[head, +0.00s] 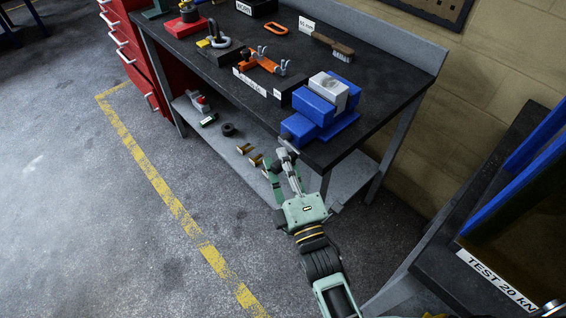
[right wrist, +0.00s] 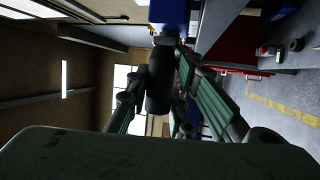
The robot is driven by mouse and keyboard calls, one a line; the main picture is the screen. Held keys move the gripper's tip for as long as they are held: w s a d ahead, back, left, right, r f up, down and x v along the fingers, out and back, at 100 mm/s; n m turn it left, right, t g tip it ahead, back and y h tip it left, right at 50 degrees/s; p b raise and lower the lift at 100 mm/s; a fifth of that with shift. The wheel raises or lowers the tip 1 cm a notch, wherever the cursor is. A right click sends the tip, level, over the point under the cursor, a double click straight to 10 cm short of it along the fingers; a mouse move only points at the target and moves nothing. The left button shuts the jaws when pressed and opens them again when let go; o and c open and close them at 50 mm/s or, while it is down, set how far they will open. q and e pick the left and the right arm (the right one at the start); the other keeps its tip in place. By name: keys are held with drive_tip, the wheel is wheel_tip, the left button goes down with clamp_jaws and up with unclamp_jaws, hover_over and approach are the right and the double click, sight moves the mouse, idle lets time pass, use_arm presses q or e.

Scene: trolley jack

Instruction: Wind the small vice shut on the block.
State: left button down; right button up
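The small blue vice (head: 313,107) stands on the near right corner of the dark bench top. A silver-grey block (head: 328,89) sits between its jaws; whether both jaws touch it I cannot tell. The vice's screw end (head: 286,137) points toward me over the bench edge. My right gripper (head: 277,160) is just below that end. In the right wrist view a dark cylindrical handle (right wrist: 160,80) lies between the fingers of my right gripper (right wrist: 164,70), under the blue vice body (right wrist: 170,12). The fingers are apart; contact on both sides is unclear. My left gripper is out of view.
The bench top (head: 390,83) also bears a brush (head: 333,46), an orange tool (head: 263,62), and a shackle (head: 219,35). A lower shelf (head: 235,147) holds small parts. A red drawer cabinet (head: 145,60) is at left. A test stand (head: 490,215) is at right. Floor at left is clear.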

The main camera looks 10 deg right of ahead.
drive_tip(key=o, duration=0.5)
drive_tip(key=shift+r, duration=0.1)
drive_tip(key=shift+c, duration=0.2)
drive_tip(key=shift+s+d, duration=0.1)
drive_tip(key=shift+s, duration=0.1)
drive_tip(key=v, duration=1.1)
drive_tip(key=shift+s, duration=0.3)
drive_tip(key=shift+f, duration=0.2)
